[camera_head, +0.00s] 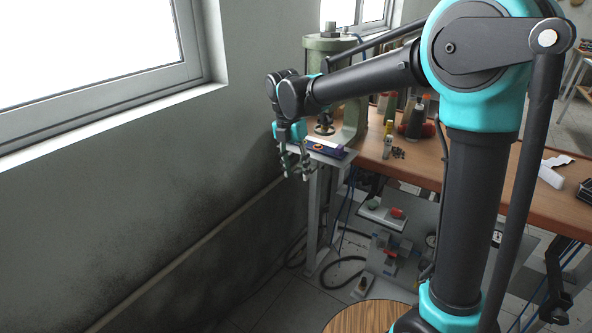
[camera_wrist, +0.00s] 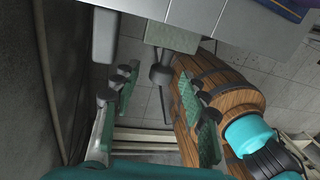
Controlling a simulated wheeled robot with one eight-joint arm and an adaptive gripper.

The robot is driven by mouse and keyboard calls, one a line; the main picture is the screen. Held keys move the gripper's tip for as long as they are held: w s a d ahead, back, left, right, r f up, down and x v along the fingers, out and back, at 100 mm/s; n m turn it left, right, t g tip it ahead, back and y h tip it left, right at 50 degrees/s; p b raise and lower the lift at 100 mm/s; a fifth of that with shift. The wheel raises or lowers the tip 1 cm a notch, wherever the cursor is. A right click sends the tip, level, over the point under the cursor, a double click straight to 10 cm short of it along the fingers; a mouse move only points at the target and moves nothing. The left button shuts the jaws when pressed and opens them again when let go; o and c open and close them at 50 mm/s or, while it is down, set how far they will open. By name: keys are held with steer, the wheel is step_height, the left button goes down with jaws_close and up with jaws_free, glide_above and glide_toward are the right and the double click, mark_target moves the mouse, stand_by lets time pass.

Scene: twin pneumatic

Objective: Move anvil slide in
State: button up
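The green press (camera_head: 350,100) stands at the left end of the wooden workbench. A flat slide with a purple part (camera_head: 325,147) on it lies at the foot of the press, and I take it for the anvil slide. In the wrist view, a grey-green block (camera_wrist: 172,37) juts from a pale plate, with a dark round-ended knob (camera_wrist: 161,73) below it. My gripper (camera_head: 294,172) is in front of the slide's left end, pointing down. In the wrist view my gripper (camera_wrist: 160,88) has its fingers apart on either side of the knob. Contact is not visible.
The grey wall (camera_head: 180,180) is close on the left. Bottles (camera_head: 415,118) and small parts stand on the bench (camera_head: 440,165) right of the press. A panel with valves (camera_head: 395,215) and hoses hangs below. A purple edge (camera_wrist: 285,8) shows at the wrist view's upper right.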

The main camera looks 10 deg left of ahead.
step_height(320, 180, up, 12)
steer(key=a, duration=0.1)
steer(key=shift+w+a, duration=0.3)
steer(key=shift+a, duration=0.1)
steer(key=shift+f, duration=0.15)
